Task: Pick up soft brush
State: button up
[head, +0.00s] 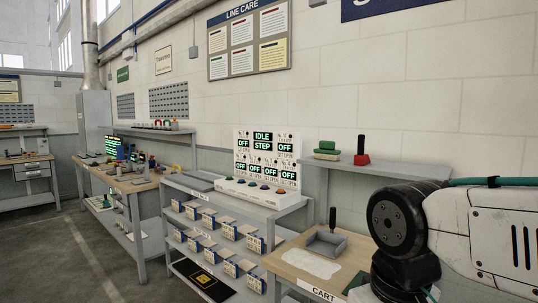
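I cannot tell for sure which thing is the soft brush. A red block with an upright black handle (361,158), brush-like in shape, stands on a grey wall shelf (400,171) right of centre. Green block-shaped items (326,149) sit stacked near the shelf's left end. A grey tray like a dustpan with a black handle (327,244) rests on the wooden cart top below. My arm fills the lower right and hides part of the cart and shelf. My gripper is not in view.
A panel with several green "OFF" displays (266,160) stands on a grey rack (235,209) holding several small bins. A white patch (309,263) lies on the cart top. A workbench (122,184) stands farther left. The floor (60,255) at lower left is clear.

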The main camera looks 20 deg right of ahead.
aim_at(327, 150)
jog(key=u, duration=0.6)
jog(key=i, duration=2.95)
jog(key=z, duration=2.4)
